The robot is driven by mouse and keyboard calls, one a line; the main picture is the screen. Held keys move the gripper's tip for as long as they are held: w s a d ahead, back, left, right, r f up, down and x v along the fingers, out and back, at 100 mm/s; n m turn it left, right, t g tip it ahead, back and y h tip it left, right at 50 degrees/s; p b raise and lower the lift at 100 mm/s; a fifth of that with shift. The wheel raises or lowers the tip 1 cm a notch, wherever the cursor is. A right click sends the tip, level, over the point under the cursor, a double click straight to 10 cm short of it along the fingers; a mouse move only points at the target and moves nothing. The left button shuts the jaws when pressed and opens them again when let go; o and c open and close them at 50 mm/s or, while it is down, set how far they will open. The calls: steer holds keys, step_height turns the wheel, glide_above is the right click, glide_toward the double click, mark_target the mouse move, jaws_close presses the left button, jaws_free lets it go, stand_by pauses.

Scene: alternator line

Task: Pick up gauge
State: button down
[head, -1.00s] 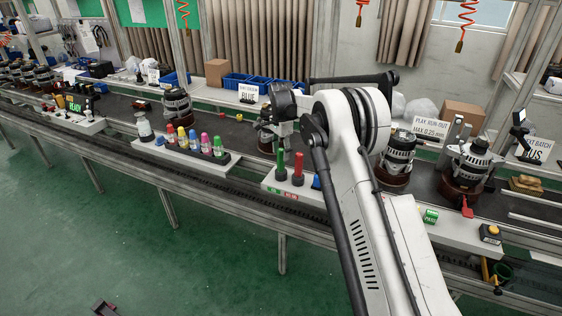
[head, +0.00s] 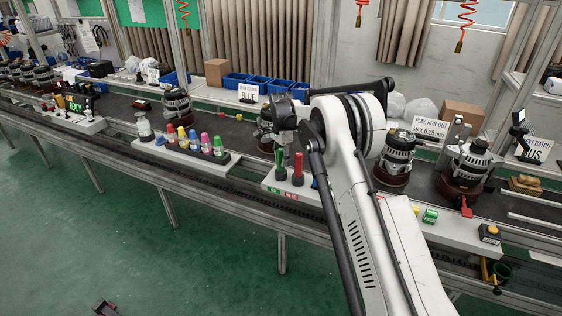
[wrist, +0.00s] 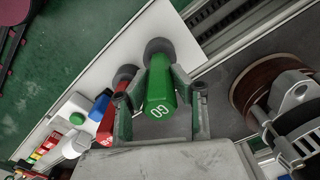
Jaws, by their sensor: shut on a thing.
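A green gauge marked GO (wrist: 160,88) stands between the two fingers of my gripper (wrist: 160,97) in the wrist view. The fingers are shut on it. Its far end meets a dark round part on the white board, and I cannot tell whether it is still seated there. In the head view the green gauge (head: 280,167) is upright under my gripper (head: 281,150). A red gauge (head: 298,169) stands right beside it; it also shows close to the left finger in the wrist view (wrist: 105,122).
The white board (wrist: 100,65) also carries blue and other coloured items. An alternator (wrist: 295,115) stands close on the right in the wrist view. To the left in the head view is a rack of several coloured bottles (head: 194,142).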

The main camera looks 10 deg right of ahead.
mark_target(281, 149)
steer(key=shift+r, duration=0.1)
steer(key=shift+r, duration=0.65)
step_height(281, 149, up, 3)
steer(key=shift+f, duration=0.15)
steer(key=s+a+r+b, duration=0.1)
steer(key=s+a+r, duration=0.5)
steer(key=a, duration=0.3)
steer(key=shift+s+a+r, duration=0.25)
steer(key=shift+a+r, duration=0.05)
steer(key=shift+r, duration=0.1)
steer(key=c, duration=2.2)
jaws_free()
steer(key=shift+c, duration=0.2)
steer(key=shift+b, duration=0.4)
steer(key=shift+c, duration=1)
